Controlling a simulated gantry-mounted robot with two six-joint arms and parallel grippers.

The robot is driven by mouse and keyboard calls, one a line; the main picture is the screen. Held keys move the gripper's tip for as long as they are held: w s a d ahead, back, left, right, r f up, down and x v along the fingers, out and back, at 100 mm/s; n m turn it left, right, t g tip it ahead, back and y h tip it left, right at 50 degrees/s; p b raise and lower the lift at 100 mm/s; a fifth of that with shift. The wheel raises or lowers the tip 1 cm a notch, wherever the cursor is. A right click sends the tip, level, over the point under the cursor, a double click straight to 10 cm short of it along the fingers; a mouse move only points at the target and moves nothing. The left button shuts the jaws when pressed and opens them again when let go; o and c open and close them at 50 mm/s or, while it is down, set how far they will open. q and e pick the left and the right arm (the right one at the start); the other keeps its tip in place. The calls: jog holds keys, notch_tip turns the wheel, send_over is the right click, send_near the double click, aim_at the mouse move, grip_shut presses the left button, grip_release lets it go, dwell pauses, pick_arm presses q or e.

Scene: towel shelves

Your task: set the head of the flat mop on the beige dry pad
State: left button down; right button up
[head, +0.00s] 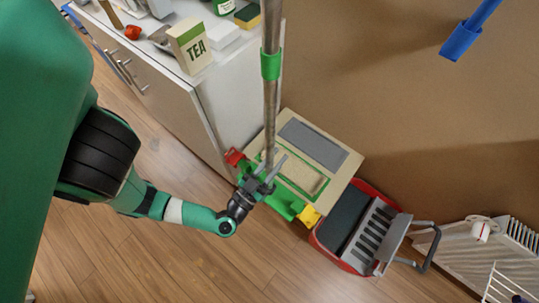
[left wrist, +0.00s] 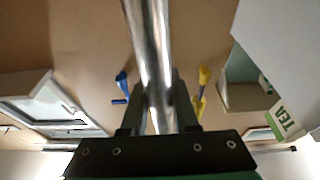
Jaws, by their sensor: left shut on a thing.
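The flat mop has a metal pole (head: 271,105) with a green band. Its green head (head: 285,203), with a red end and a yellow end, lies at the near-left edge of a light board. My left gripper (head: 265,178) is shut around the pole just above the head and hides part of it. The pole also shows between the fingers in the left wrist view (left wrist: 152,60). The beige dry pad (head: 307,181), outlined in green, lies on the board just beyond the head. I cannot tell whether the head touches the board. My right gripper is out of view.
A grey pad (head: 312,144) lies on the board's far side. A red bucket (head: 322,240) with a grey wringer stands right of the board. A white cabinet (head: 225,105) stands left, with a tea box (head: 190,46) on top. Wooden floor is clear in front.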

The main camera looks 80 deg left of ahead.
pick_arm(q)
jog(key=w+a+f+b, duration=0.1)
jog(key=w+a+b, duration=0.7)
jog(key=w+a, duration=0.2)
jog(key=shift+w+a+f, duration=0.25)
jog(key=shift+w+f, duration=0.15)
jog(key=shift+w, duration=0.1)
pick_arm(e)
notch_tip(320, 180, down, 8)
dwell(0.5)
